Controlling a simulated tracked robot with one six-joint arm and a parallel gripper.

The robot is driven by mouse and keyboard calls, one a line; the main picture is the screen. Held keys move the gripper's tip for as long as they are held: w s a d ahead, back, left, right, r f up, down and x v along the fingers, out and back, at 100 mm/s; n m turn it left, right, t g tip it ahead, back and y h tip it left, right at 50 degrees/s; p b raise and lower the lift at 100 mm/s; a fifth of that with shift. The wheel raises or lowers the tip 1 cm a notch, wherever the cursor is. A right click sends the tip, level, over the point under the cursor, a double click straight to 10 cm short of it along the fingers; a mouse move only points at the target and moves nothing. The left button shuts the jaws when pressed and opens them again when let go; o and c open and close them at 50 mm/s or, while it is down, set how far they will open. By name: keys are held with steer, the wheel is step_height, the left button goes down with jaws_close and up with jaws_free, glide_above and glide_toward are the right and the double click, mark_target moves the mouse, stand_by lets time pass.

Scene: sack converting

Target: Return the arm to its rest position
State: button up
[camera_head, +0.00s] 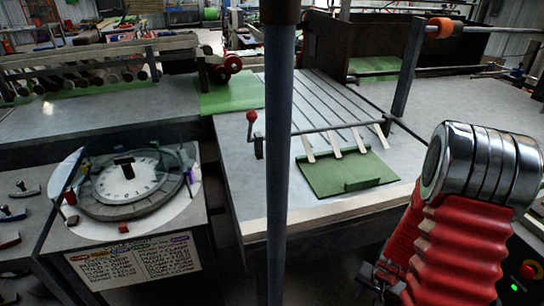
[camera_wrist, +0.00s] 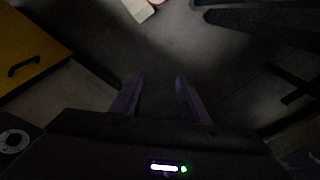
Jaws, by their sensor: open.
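My gripper (camera_wrist: 155,88) shows in the wrist view with its two dark fingers apart and nothing between them. It points at a dim grey floor. In the head view my arm stands at the right, with a red ribbed sleeve and a shiny metal joint; the gripper itself is outside that view.
In the head view a grey table bears a green sheet (camera_head: 345,172) under several pale strips. A dark vertical post (camera_head: 280,160) crosses the middle. A yellow cabinet (camera_wrist: 27,50) is at the wrist view's left.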

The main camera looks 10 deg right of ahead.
steer(key=s+a+r+n+t, duration=0.1)
steer(key=a+r, duration=0.5)
steer(key=r, duration=0.6)
steer(key=s+a+r+n+t, duration=0.2)
steer(key=s+a+r+n, duration=0.2)
steer(key=r, duration=0.9)
steer(key=s+a+r+n+t, duration=0.1)
steer(key=s+a+r+n, duration=0.2)
steer(key=a+r, duration=0.7)
step_height(320, 180, up, 2)
steer(key=shift+s+r+n, duration=0.15)
steer(key=shift+r+n, duration=0.1)
steer(key=shift+n, duration=0.15)
steer(key=shift+a, duration=0.1)
steer(key=shift+c, duration=0.2)
